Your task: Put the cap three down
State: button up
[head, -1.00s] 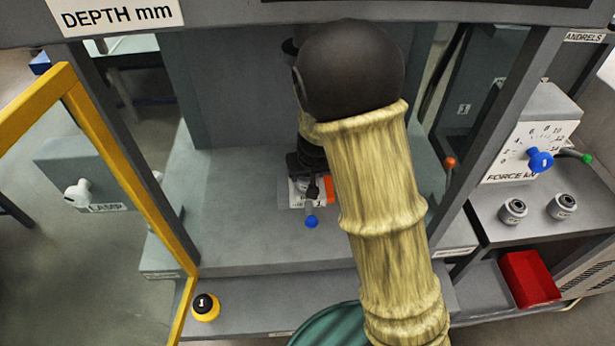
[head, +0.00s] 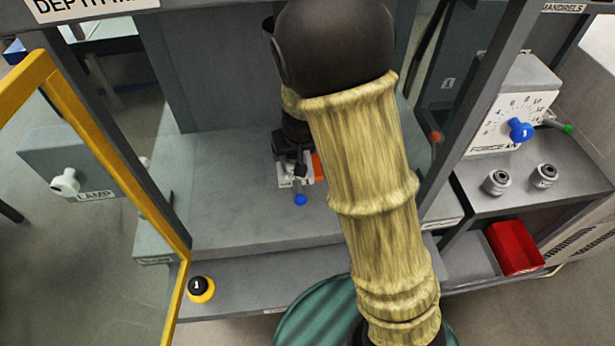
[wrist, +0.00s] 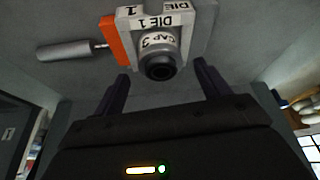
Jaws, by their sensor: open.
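The cap three (wrist: 158,45), a white collar marked "CAP 3" with a dark round end, sits at the block labelled DIE 1 (wrist: 168,20) in the wrist view. The block has an orange side plate and a grey handle on its left. My gripper (wrist: 161,78) is open, with its two dark fingers apart below the cap; the cap's dark end lies in line with the gap, and no finger visibly touches it. In the head view my gripper (head: 294,140) is at the die block (head: 286,183), mostly hidden by my arm; the cap cannot be made out there.
A yellow frame (head: 110,150) stands at the left. A yellow and black button (head: 200,288) is on the front ledge. At the right are two mandrels (head: 497,182), a red tray (head: 515,248) and the force dial (head: 510,115). The grey bench (head: 225,200) left of the die is clear.

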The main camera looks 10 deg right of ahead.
jog(key=shift+v, duration=1.25)
jog(key=s+d, duration=0.2)
jog(key=s, duration=0.9)
jog(key=shift+s+f+b, duration=0.25)
jog(key=shift+f+b, duration=0.05)
jog(key=shift+b, duration=0.15)
jog(key=s+d+r+m+g, duration=0.1)
jog(key=s+d+r, duration=0.2)
jog(key=d, duration=0.5)
jog(key=shift+s+d+m+g+h, duration=0.2)
jog(key=shift+s+m+g+h, duration=0.15)
jog(key=shift+s, duration=0.45)
jog(key=p+v, duration=0.2)
jog(key=w+p+v, duration=0.1)
jog(key=p+v, duration=0.1)
jog(key=p, duration=0.1)
jog(key=shift+r, duration=0.5)
